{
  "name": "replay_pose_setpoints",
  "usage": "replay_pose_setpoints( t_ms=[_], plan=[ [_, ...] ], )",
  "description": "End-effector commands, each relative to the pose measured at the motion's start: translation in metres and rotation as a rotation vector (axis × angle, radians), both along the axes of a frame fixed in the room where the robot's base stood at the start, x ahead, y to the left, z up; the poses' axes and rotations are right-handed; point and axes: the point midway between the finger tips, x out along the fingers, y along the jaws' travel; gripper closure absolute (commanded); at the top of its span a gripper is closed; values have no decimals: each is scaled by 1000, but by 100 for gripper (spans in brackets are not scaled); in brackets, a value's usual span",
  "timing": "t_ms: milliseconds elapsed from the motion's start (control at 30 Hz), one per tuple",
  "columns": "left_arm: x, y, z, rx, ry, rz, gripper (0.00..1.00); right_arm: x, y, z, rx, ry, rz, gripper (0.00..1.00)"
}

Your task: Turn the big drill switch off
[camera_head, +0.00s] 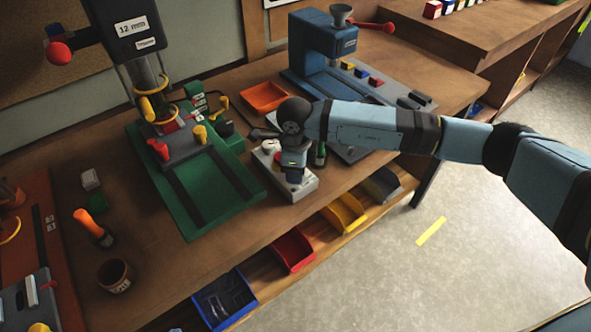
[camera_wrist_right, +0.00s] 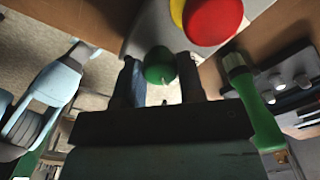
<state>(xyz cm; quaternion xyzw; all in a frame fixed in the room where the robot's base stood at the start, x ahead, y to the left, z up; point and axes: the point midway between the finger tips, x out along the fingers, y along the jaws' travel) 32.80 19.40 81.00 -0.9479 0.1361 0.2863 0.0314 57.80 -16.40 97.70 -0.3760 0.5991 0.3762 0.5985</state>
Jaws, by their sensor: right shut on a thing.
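The big drill (camera_head: 150,85) stands on a green base (camera_head: 205,190) and carries a "12 mm" label. Beside its base lies a pale switch box (camera_head: 303,192) near the table's front edge. My right gripper (camera_head: 295,178) reaches down over this box and hides part of it. In the right wrist view, the fingers (camera_wrist_right: 162,82) are shut on a green knob (camera_wrist_right: 160,66) on the box. A large red button (camera_wrist_right: 212,18) with a yellow part (camera_wrist_right: 177,12) sits beside the knob, clear of the fingers.
A blue machine (camera_head: 325,50) stands behind my right arm. A green-handled brush (camera_wrist_right: 252,100) lies close beside the right gripper. An orange tray (camera_head: 264,97) is behind the box. Coloured bins, including a yellow one (camera_head: 343,213), sit below the table edge. An orange-handled tool (camera_head: 92,226) and a cup (camera_head: 114,276) stand at left.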

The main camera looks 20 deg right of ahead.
Motion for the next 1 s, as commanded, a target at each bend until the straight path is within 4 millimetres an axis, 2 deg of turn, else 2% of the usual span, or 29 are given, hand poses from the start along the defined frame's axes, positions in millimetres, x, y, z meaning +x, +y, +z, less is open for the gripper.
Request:
replay_pose_setpoints(
  t_ms=[367, 400, 433, 767, 867, 1000],
  plan=[
    [1, 0, 2, -2, -4, -1, 100, 1, 0, 1, 1, -2, -5, 88],
    [1, 0, 2, -2, -4, -1, 100, 1, 0, 1, 1, -2, -5, 55],
    [1, 0, 2, -2, -4, -1, 100, 1, 0, 1, 1, -2, -5, 54],
    [0, -1, 1, -1, -3, -1, 100, 1, 0, 4, 1, -2, -3, 54],
    [0, -1, -1, -1, -3, -1, 100, 2, 0, 16, 2, -5, -3, 54],
    [0, -1, -6, -1, -1, -1, 100, 1, 0, 44, 1, -6, -2, 54]
  ],
)
